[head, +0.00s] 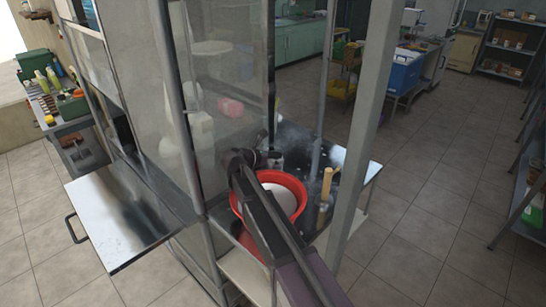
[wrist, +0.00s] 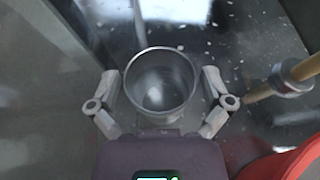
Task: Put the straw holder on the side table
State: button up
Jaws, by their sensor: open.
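A round, open-topped metal cup, which looks like the straw holder (wrist: 160,88), stands upright between the two fingers of my gripper (wrist: 160,92) in the wrist view. The fingers are spread on either side of it, and it looks empty. Whether a finger touches it I cannot tell. In the head view the cup (head: 276,161) shows small beside the end of my arm on a dark, speckled metal worktop (head: 296,142). A steel side surface with a handle (head: 125,212) juts out at the left; which surface is the side table I cannot tell.
A red basin (head: 300,189) sits close to my arm, partly hidden by it. A wooden-handled tool (head: 325,195) stands right of it. Clear panels and metal posts (head: 362,130) frame the worktop. The left steel surface is bare, and tiled floor lies open at right.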

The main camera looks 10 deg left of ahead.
jog(key=shift+r, duration=0.15)
jog(key=shift+s+a+r+p, duration=0.15)
jog(key=shift+s+p, duration=0.05)
jog(key=shift+p, duration=0.1)
jog(key=p+v, duration=0.2)
jog(key=v, duration=0.4)
jog(key=shift+s+a, duration=0.25)
jog(key=shift+s, duration=0.05)
jog(key=shift+d+r, duration=0.1)
